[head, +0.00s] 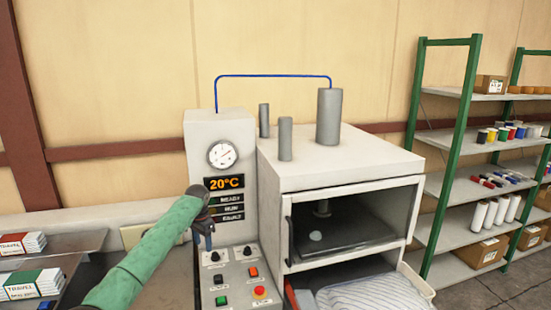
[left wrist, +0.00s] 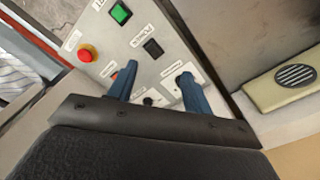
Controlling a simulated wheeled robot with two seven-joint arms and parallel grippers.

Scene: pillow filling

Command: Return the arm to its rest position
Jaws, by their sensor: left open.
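My left arm, with a green sleeve, reaches in from the lower left in the head view. Its gripper (head: 203,240) hangs in front of the control panel (head: 233,250), just above the knobs and buttons. In the left wrist view its two blue fingers stand apart with nothing between them, so the gripper (left wrist: 157,85) is open and empty over the panel (left wrist: 150,65). I cannot tell whether the fingertips touch the panel. My right gripper is in neither view.
A machine chamber (head: 350,165) with a dark-handled front stands right of the panel. A striped pillow (head: 375,295) lies in a white bin below it. Travel boxes (head: 30,285) sit on a tray at the left. Green-framed shelves (head: 450,190) stand at the right.

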